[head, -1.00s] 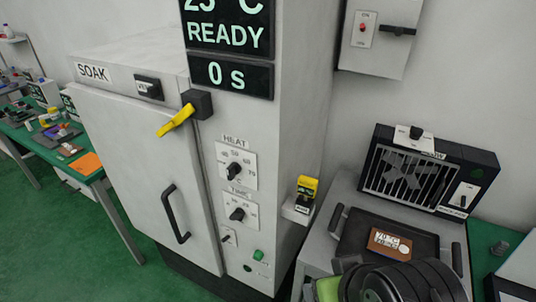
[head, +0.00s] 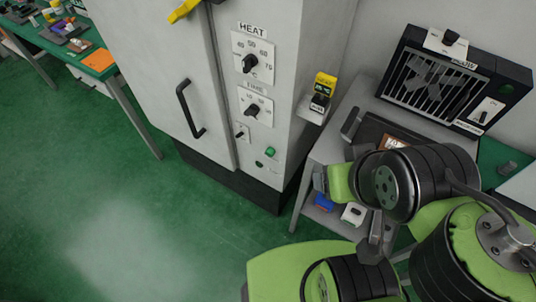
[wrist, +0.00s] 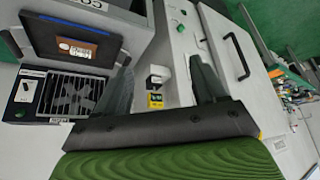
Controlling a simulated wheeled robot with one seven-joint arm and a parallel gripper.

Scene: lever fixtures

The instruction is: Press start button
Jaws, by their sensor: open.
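The small green button (head: 270,152) is on the front panel of the white SOAK cabinet (head: 212,90), below the HEAT dial (head: 250,63) and the second dial (head: 254,109). Nothing covers it in the head view. My gripper (wrist: 162,78) is open and empty in the wrist view, its two dark fingers apart and pointing toward the cabinet front. In the head view my arm is at the right, apart from the button.
The cabinet's black door handle (head: 190,108) is left of the panel. A grey bench with a fan unit (head: 445,75) is at the right. Green floor (head: 150,220) is clear in front.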

